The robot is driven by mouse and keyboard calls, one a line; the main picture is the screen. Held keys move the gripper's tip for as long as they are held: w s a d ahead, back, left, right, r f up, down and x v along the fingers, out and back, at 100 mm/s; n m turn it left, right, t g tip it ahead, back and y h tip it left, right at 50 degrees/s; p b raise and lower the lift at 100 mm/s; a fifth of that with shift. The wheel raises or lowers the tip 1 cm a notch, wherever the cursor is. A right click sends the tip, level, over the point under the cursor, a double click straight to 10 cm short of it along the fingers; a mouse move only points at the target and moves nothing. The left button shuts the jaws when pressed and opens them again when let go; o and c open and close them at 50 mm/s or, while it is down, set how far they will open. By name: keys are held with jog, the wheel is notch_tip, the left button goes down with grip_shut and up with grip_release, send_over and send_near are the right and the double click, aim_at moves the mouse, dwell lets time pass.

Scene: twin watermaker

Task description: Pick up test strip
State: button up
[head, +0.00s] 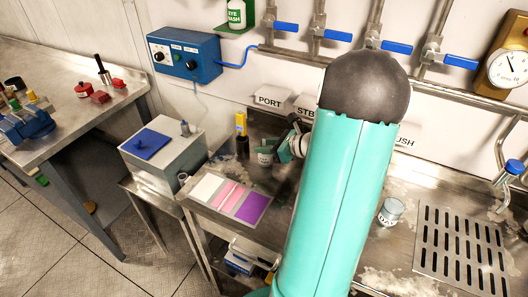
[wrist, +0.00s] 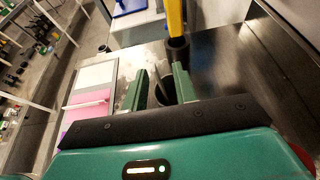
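I cannot make out a test strip for certain in either view. My gripper (wrist: 160,82) is open, its two green fingers apart. A dark round opening (wrist: 164,95) shows between and below the fingers in the wrist view; it may belong to the small labelled cup (head: 264,158) in the head view. The gripper (head: 268,146) is just over or beside this cup, partly hidden by my arm. I cannot tell whether they touch. A yellow upright piece (head: 241,122) stands in a dark holder behind the cup; it also shows in the wrist view (wrist: 175,18).
A card with white, pink and purple panels (head: 230,197) lies left of the cup. A grey box with a blue pad (head: 160,150) stands further left. Another labelled cup (head: 390,211) and a slotted drain (head: 462,250) are on the right. Blue-handled valves (head: 338,35) line the wall.

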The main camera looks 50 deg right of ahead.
jog(key=shift+x, duration=1.1)
grip_shut()
